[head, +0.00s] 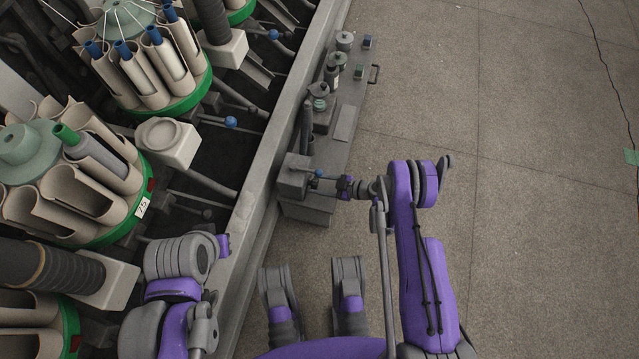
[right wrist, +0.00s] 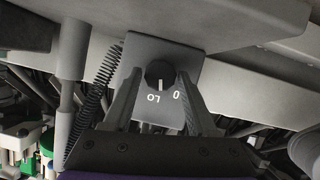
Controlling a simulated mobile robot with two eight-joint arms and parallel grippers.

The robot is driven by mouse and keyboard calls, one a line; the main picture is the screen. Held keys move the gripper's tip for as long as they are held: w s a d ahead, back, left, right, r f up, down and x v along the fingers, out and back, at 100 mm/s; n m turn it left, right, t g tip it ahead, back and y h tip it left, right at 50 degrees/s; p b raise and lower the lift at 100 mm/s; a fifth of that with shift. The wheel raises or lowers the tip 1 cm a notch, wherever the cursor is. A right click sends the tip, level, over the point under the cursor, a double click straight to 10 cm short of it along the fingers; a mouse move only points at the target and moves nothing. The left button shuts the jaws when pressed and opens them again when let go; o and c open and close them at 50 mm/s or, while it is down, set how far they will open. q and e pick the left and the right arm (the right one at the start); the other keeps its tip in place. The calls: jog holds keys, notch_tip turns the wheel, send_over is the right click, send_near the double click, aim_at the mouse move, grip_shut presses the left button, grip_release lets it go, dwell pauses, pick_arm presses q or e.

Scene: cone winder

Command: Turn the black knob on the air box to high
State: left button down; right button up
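The black knob (right wrist: 160,73) sits on the grey face of the air box (right wrist: 190,68) in the right wrist view. A white pointer line on it points down in the picture, near the upside-down "LO" mark, with a "0" mark beside that. My right gripper (right wrist: 158,82) is open. Its two fingers stand one on each side of the knob, with gaps between; contact cannot be seen. In the head view the air box (head: 294,174) is beside the machine rail, with my right gripper (head: 322,181) at its right side. The knob is not clear there.
A long grey rail (head: 272,130) runs beside the air box. Small grey fittings (head: 337,62) stand on a ledge beyond it. Green-rimmed yarn carriers (head: 182,95) fill the left. A coiled black hose (right wrist: 95,95) hangs left of the knob. Open floor (head: 520,120) lies right.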

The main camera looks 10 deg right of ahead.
grip_shut()
jog(key=shift+w+d+m+g+y, duration=0.15)
jog(key=shift+m+g+y, duration=0.2)
jog(key=shift+m+g, duration=0.6)
jog(key=shift+w+m+g+y, duration=0.1)
jog(key=shift+m+g+y, duration=0.3)
jog(key=shift+m, duration=0.95)
jog(key=shift+o, duration=1.9)
grip_release()
jog(key=p+v, duration=0.2)
jog(key=v, duration=0.8)
jog(key=shift+d, duration=0.35)
